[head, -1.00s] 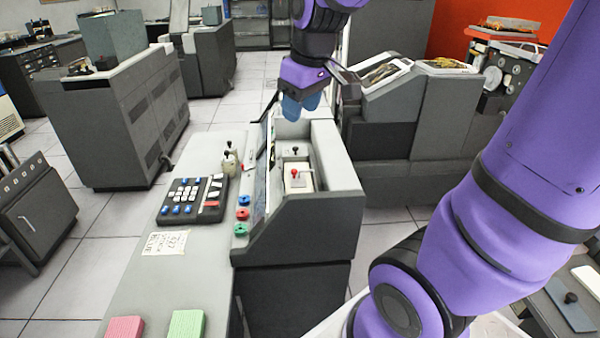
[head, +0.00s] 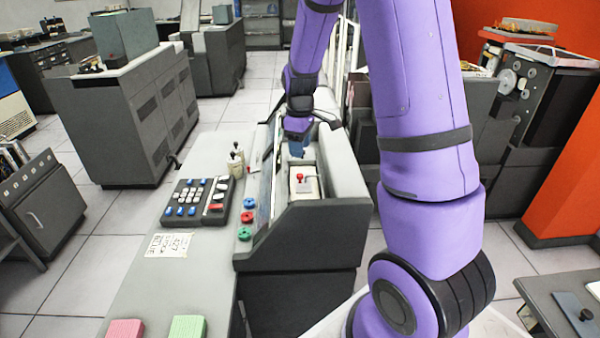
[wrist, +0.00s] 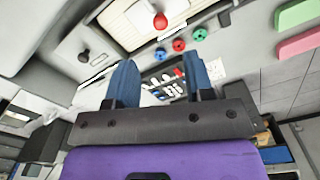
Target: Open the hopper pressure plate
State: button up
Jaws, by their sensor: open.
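The machine's hopper bay (head: 337,213) is a grey-walled trough at the centre of the head view. In it a cream plate (head: 309,188) carries a red knob (head: 300,177); the knob also shows at the top of the wrist view (wrist: 160,20). A black knob (wrist: 84,56) on a grey-white part shows at left in the wrist view; in the head view my gripper hides it. I cannot tell which part is the pressure plate. My gripper (head: 297,150), with blue fingers, is open and empty (wrist: 158,68), over the bay behind the red knob.
Red, blue and green buttons (head: 247,217) line the bay's left edge. A keypad (head: 198,200), a paper note (head: 167,245) and pink and green blocks (head: 187,327) lie on the left desk. Grey cabinets (head: 125,115) stand at back left, with open floor between.

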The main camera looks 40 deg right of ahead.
aim_at(300, 174)
notch_tip(300, 174, down, 9)
jog(key=shift+f, duration=0.1)
dwell(0.3)
grip_shut()
